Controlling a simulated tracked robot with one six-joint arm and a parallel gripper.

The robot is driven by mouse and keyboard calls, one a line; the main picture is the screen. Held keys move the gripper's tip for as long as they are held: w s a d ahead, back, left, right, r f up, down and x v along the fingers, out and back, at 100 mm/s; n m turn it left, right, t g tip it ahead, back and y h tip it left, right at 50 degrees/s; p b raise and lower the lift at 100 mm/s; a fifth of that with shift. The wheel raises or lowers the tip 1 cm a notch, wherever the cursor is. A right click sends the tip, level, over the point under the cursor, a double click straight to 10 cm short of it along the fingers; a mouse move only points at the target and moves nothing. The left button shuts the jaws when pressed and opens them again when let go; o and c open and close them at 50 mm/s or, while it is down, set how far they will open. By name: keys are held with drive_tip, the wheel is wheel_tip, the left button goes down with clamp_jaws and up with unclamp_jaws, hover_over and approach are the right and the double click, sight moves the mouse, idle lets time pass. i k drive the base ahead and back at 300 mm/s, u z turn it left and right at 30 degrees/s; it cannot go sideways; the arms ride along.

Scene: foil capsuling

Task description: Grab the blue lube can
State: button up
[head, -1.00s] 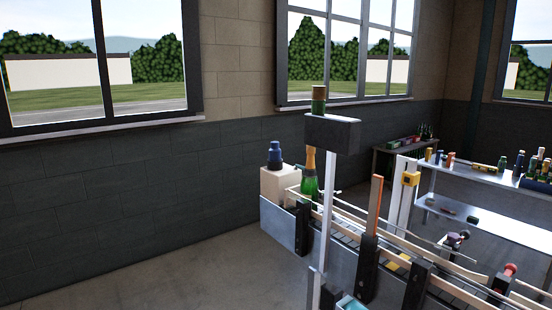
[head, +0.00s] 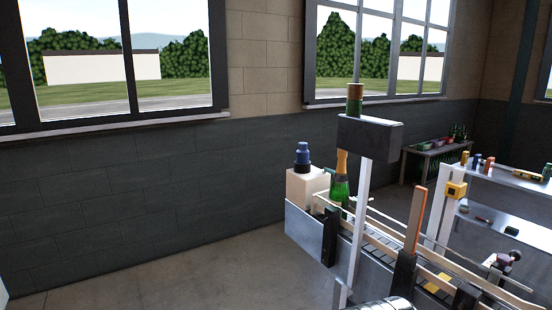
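My gripper is not in view. A ribbed metallic round part shows at the bottom edge and may be part of my arm; I cannot tell.
A green bottle with gold foil (head: 340,180) stands on the conveyor (head: 391,239), right of the box. A white post with a dark head (head: 369,138) rises in front, carrying a green and brown cylinder (head: 354,98). Steel shelves (head: 505,185) stand right. Floor at left is clear.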

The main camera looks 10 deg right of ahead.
sight(302, 154)
drive_tip(key=u, duration=0.35)
drive_tip(key=i, duration=0.7)
drive_tip(key=u, duration=0.4)
drive_tip(key=i, duration=1.5)
drive_tip(key=z, duration=0.9)
drive_tip(key=i, duration=0.75)
drive_tip(key=z, duration=0.5)
